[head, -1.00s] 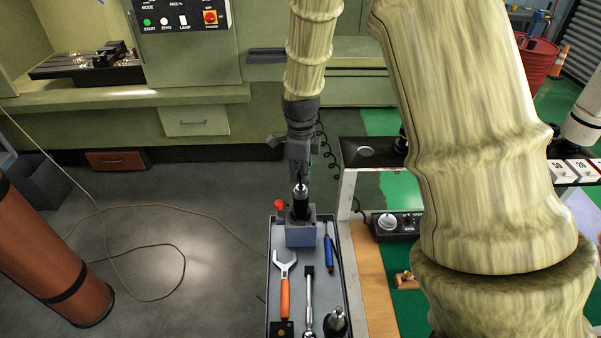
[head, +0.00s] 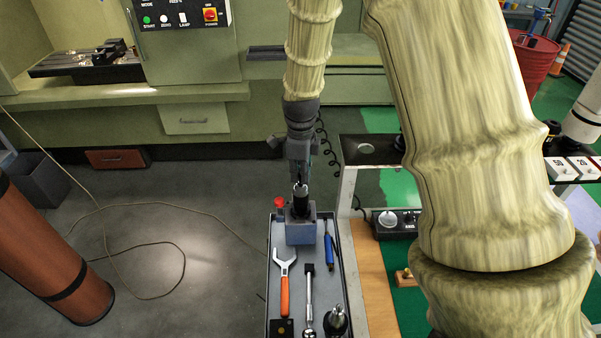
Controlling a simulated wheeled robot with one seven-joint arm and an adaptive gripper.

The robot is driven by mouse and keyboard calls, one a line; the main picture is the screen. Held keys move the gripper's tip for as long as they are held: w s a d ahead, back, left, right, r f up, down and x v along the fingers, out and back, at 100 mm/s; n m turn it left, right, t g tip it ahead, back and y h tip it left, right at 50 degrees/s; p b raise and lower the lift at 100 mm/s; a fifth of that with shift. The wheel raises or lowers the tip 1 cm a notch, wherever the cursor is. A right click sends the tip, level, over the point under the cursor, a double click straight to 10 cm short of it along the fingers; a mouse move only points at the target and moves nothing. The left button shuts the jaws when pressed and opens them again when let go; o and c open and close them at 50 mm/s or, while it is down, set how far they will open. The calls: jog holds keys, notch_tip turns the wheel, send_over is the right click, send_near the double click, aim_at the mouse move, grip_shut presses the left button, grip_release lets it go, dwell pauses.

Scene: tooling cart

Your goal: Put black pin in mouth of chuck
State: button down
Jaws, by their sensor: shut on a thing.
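The chuck (head: 300,203) stands upright in a blue-grey block (head: 301,234) at the far end of the tool tray. It has a dark body and a silver nose that faces up. My gripper (head: 300,177) points down right above the chuck's nose, in line with it in this view. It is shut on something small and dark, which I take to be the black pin. The fingers mostly hide the pin, and I cannot tell whether its tip is above the mouth or inside it.
The grey tray (head: 350,300) also holds an orange-handled wrench (head: 285,285), a blue tool (head: 328,250), a ratchet (head: 310,300) and a dark tool holder with a silver tip (head: 336,320). A red knob (head: 280,202) is close left of the chuck. A metal-framed bench (head: 345,195) stands close right.

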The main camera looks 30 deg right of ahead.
jog(key=shift+f, duration=0.5)
dwell(0.5)
dwell(0.3)
jog(key=c, duration=1.5)
grip_release()
jog(key=shift+r, duration=0.1)
notch_tip(320, 180, up, 12)
jog(key=shift+f, duration=0.1)
jog(key=shift+a, duration=0.1)
